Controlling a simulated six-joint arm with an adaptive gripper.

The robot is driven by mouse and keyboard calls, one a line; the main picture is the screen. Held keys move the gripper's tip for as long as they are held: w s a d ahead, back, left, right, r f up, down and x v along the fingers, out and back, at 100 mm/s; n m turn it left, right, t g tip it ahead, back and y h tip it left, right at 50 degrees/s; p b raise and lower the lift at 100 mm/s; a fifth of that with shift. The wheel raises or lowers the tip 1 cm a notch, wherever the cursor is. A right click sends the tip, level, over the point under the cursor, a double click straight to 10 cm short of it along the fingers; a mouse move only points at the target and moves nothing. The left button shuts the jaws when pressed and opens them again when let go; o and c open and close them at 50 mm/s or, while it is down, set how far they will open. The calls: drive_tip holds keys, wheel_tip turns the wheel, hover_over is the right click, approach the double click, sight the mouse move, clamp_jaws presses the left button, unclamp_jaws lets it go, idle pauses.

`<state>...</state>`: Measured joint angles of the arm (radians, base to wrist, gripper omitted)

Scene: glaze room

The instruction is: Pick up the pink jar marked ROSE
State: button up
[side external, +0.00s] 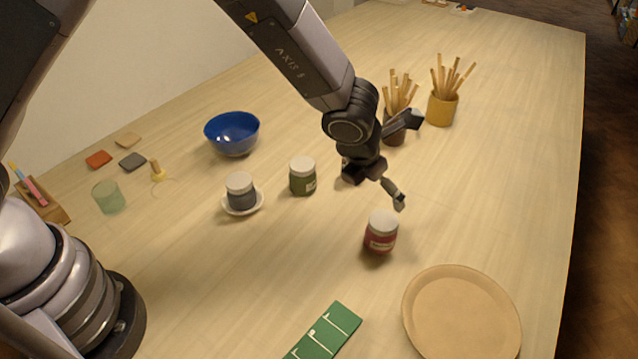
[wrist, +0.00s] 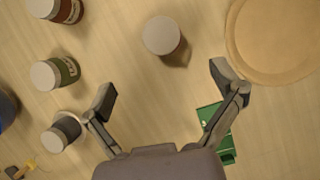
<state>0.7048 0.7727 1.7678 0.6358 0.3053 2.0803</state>
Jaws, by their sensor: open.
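A red-pink jar (side external: 381,235) with a white lid and a light label stands upright on the table near the plate; its lettering is too small to read. In the wrist view it appears to be the jar (wrist: 162,36) seen mostly from above, ahead of the gap between my fingers. My gripper (side external: 404,160) is open and empty above the table, apart from this jar; its spread fingers also show in the wrist view (wrist: 162,85). Another dark red jar (wrist: 66,10) is at the wrist view's top left; my gripper seems to hide it in the side view.
A green jar (side external: 302,178) and a dark jar (side external: 241,196) on a saucer (side external: 257,206) stand left. A round plate (side external: 462,315) and a green strip (side external: 325,332) lie in front. Stick-filled pots (side external: 442,108) and a blue bowl (side external: 232,135) stand behind.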

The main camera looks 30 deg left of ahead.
sight(384, 220)
drive_tip(key=x, duration=0.7)
drive_tip(key=shift+a, duration=0.1)
drive_tip(key=shift+x, duration=2.65)
drive_tip(key=shift+s, duration=0.1)
drive_tip(key=c, duration=1.4)
